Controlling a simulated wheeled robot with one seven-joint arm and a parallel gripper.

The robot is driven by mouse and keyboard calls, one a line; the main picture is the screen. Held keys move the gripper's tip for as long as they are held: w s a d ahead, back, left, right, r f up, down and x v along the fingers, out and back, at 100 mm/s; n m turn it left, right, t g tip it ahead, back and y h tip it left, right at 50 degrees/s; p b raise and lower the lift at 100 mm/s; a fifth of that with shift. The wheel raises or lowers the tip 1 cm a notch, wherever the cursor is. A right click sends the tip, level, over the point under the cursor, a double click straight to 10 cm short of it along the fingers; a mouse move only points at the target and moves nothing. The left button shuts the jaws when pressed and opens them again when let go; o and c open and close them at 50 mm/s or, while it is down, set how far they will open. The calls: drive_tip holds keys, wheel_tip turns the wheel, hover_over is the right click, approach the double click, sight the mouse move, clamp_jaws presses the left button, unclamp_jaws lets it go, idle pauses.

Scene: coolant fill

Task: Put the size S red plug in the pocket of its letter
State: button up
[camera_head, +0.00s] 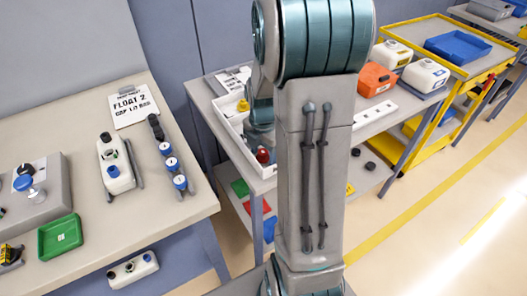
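A red plug (263,156) stands in the white tray (232,125) on the middle bench, just left of my arm. Its size letter is too small to read. A yellow plug (243,105) is in the same tray, farther back. The far end of my arm with my gripper (262,140) shows only in part at the tray, close above and behind the red plug. My upright arm link hides the fingers and much of the tray. I cannot tell whether they touch the plug. No lettered pocket can be made out.
The left bench holds a sign (129,103), a white tank (115,165), blue-capped bottles (172,163) and a green tray (60,236). An orange canister (375,80) and white canisters stand right of my arm. A yellow cart (445,45) is behind. Floor at right is clear.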

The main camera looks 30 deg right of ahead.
sight(263, 151)
wheel_tip(263, 151, up, 12)
drive_tip(key=s+a+r+m+t, duration=0.2)
drive_tip(key=s+a+m, duration=1)
drive_tip(key=m, duration=0.9)
drive_tip(key=shift+m+t+p, duration=0.3)
drive_tip(key=shift+t+p, duration=0.1)
drive_tip(key=shift+t, duration=0.1)
drive_tip(key=shift+s, duration=0.1)
